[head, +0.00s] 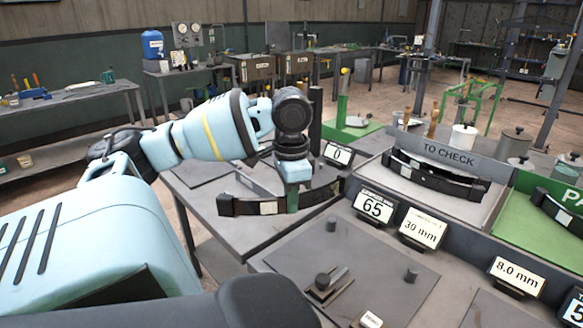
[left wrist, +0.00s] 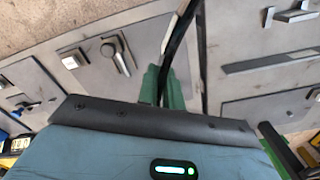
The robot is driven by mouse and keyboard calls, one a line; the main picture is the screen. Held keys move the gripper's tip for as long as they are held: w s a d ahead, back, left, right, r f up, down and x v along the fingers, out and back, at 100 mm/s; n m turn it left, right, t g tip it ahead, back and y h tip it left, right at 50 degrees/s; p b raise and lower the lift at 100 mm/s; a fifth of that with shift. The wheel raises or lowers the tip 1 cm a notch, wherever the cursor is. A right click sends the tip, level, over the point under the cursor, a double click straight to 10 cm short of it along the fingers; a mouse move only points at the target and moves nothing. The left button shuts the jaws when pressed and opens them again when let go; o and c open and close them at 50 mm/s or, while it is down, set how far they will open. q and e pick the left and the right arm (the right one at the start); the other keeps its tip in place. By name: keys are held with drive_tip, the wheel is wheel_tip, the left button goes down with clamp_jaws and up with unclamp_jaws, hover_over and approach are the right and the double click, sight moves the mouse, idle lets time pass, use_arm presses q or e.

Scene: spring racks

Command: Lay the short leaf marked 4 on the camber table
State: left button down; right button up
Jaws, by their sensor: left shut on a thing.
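My left gripper (head: 292,200) is shut on a short dark curved leaf (head: 240,207) and holds it level, above the bench. The leaf has a pale label; its number is too small to read. In the left wrist view the green fingers (left wrist: 165,88) grip the leaf (left wrist: 180,45), which shows as a thin dark curve. A grey plate (head: 385,262) with short pegs and a small block lies to the right of and below the gripper; it may be the camber table, but I cannot tell for sure. My right gripper is not in view.
A TO CHECK tray (head: 478,210) at the right holds dark leaves (head: 435,176). A green tray (head: 520,222) lies beyond it. Displays reading 65 (head: 373,207), 30 mm (head: 422,228) and 8.0 mm (head: 517,274) edge the bench.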

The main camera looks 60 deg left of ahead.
use_arm(q)
drive_tip(key=shift+d, duration=0.15)
drive_tip(key=shift+s+f, duration=0.1)
drive_tip(key=shift+f, duration=0.2)
